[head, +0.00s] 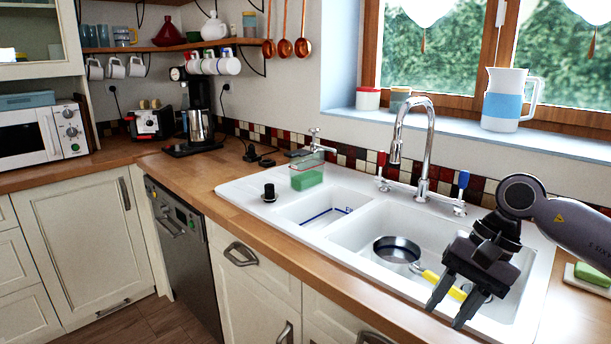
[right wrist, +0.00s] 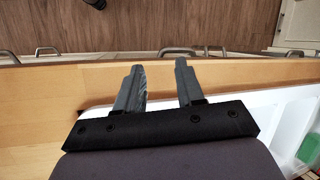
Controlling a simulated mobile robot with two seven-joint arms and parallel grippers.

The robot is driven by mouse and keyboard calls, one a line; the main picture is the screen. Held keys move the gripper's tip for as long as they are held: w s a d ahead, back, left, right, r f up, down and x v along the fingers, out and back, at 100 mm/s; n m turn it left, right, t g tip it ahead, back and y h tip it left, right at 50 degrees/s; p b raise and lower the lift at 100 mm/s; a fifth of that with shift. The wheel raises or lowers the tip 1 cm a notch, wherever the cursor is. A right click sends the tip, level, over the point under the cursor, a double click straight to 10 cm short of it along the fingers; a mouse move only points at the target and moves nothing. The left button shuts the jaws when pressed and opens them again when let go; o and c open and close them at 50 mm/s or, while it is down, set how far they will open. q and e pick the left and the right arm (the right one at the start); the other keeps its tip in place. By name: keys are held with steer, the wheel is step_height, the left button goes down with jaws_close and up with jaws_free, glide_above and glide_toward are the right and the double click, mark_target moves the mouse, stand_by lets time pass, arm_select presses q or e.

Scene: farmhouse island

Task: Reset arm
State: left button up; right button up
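My right gripper (head: 452,306) is over the front right part of the white sink, above the counter's front edge. Its fingers point down and are spread apart with nothing between them. It also shows in the right wrist view (right wrist: 157,84), with the wooden counter edge and cabinet fronts behind its fingers. My left gripper is in neither view.
The sink (head: 366,228) holds a pan (head: 397,250) with a yellow handle, just left of my right gripper. A tall faucet (head: 428,140) rises behind it. A green sponge (head: 592,278) lies at the far right. The wooden counter (head: 185,168) on the left has free room.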

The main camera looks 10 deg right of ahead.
steer(key=s+a+f+m+t+y, duration=0.1)
steer(key=s+a+m+y, duration=0.1)
steer(key=a+m+y, duration=0.65)
steer(key=s+a+m+y, duration=0.2)
steer(key=a+m+y, duration=0.35)
steer(key=a, duration=0.65)
steer(key=d+f+m+t+h, duration=0.25)
steer(key=f+m+t, duration=0.2)
steer(key=m, duration=0.65)
steer(key=w+d+f+m+t+h, duration=0.15)
steer(key=f+m+t+h, duration=0.35)
steer(key=m, duration=0.7)
steer(key=d+f+m+t+h, duration=0.3)
steer(key=m+t, duration=0.4)
steer(key=m, duration=0.4)
steer(key=s+d+f+m+g+h, duration=0.3)
steer(key=s+f+m, duration=0.4)
steer(key=f, duration=0.1)
steer(key=s+d+f+m+g+h, duration=0.3)
steer(key=s+f+m, duration=0.3)
steer(key=f+m, duration=0.1)
steer(key=shift+s+d+f+p, duration=0.15)
steer(key=shift+s+f+p, duration=0.2)
steer(key=shift+f, duration=0.25)
steer(key=shift+g, duration=0.25)
